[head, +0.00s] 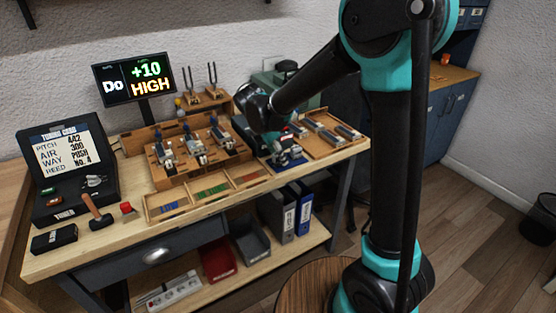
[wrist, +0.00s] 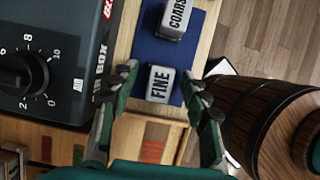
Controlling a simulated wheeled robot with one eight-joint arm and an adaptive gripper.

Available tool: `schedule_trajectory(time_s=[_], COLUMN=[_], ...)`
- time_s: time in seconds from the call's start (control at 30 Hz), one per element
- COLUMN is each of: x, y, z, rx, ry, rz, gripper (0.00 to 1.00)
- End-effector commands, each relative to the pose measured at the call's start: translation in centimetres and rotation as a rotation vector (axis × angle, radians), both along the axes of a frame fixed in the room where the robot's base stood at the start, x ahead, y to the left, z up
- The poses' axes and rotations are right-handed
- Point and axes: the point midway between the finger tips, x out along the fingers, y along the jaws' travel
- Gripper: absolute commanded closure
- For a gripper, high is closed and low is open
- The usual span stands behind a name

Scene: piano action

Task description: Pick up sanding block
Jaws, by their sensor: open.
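Two small light-grey blocks on a blue mat (wrist: 140,50) look like sanding blocks. One marked FINE (wrist: 160,83) lies between my fingers in the wrist view. One marked COARSE (wrist: 174,18) lies farther up, partly cut off by the frame's top edge. My gripper (wrist: 160,74) is open, with one finger on each side of the FINE block; I cannot tell how high the fingers are above the mat. In the head view my gripper (head: 281,140) is over the right part of the bench, by the blue mat (head: 290,164), and largely hides the blocks.
A dark box with a dial (wrist: 22,75) stands close left of my gripper in the wrist view. A wooden tray with coloured strips (head: 185,218) is at the bench front. A tray of parts (head: 335,125) lies at right. A round wooden stool (head: 310,285) stands in front.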

Motion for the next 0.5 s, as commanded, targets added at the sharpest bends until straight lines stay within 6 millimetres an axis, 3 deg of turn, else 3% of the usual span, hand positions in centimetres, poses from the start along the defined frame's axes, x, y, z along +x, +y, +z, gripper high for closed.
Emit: schedule_trajectory(time_s=[0.07, 0.4, 0.5], x=[0.00, -0.01, -0.01], y=[0.00, 0.01, 0.01], z=[0.01, 0.04, 0.04], rx=[0.000, 0.000, 0.000], ry=[0.000, 0.000, 0.000], rz=[0.000, 0.000, 0.000], gripper=[0.57, 0.99, 1.00])
